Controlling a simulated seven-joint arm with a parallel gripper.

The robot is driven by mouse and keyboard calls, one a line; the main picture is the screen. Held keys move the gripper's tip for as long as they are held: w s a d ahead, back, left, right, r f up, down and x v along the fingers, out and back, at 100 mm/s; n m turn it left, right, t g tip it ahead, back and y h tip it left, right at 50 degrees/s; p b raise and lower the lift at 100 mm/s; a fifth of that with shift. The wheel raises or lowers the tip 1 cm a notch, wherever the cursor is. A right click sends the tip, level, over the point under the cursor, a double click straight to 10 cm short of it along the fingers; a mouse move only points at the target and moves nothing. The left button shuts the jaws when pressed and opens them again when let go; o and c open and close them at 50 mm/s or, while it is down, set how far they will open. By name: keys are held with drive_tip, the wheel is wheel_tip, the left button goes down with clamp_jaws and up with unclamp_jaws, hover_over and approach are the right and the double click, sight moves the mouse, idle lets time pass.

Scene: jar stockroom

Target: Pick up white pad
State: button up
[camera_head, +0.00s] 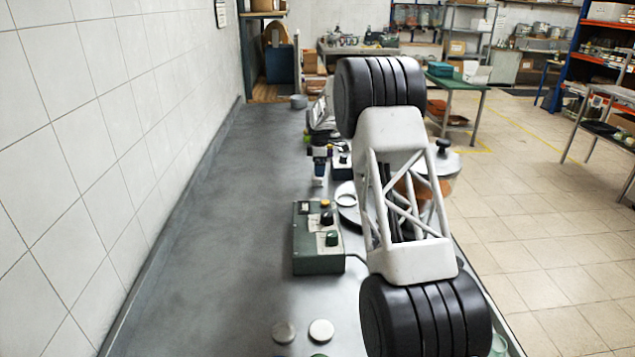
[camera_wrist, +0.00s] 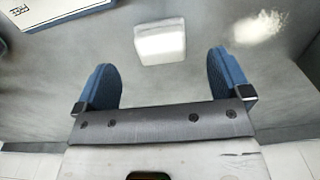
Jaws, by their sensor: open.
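The white pad (camera_wrist: 160,43) is a small, pale, rounded block lying on the grey worktop in the wrist view. My gripper (camera_wrist: 160,62) shows there with two blue fingers spread apart. The pad lies ahead of the gap between the fingertips, and nothing is held. I cannot tell how high the fingers are above the worktop. In the head view my arm covers much of the right side of the bench. Behind it, a small blue and black part with a pale patch below shows, but I cannot tell whether these are my fingers and the pad.
A green control box (camera_head: 318,240) with knobs stands on the worktop (camera_head: 215,200). Two round discs, one grey (camera_head: 284,331) and one pale (camera_head: 321,330), lie near the front. A lidded pot (camera_head: 440,165) stands behind my arm. The worktop's left side along the tiled wall is clear.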

drive_tip(key=shift+f, duration=0.1)
drive_tip(key=shift+f, duration=2.5)
drive_tip(key=c, duration=1)
drive_tip(key=shift+r, duration=5)
